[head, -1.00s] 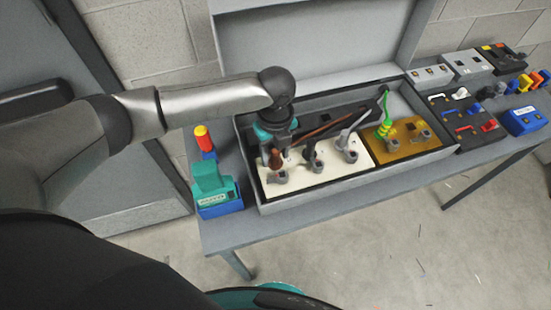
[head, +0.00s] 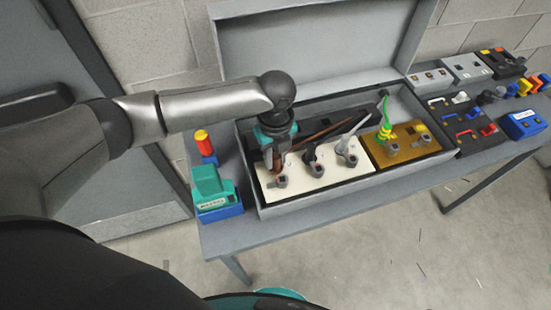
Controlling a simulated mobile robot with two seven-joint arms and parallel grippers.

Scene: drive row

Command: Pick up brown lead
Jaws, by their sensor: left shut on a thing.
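The brown lead (head: 318,133) runs from my left gripper up to the right inside the open grey case (head: 262,215). Its brown plug end stands over the left part of the cream panel (head: 298,190). My left gripper (head: 277,164) points down over that panel and is shut on the brown lead at this plug end; its fingers hide most of the plug. A black lead (head: 313,158), a grey lead (head: 347,145) and a green lead (head: 385,122) stand to the right of it. My right gripper is not in view.
A teal and blue device (head: 213,194) and a red and yellow piece (head: 203,142) stand left of the case. An ochre panel (head: 410,152) fills the case's right part. Several dark and grey switch boxes and a blue box (head: 525,123) lie to the right. The raised lid (head: 310,45) is behind.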

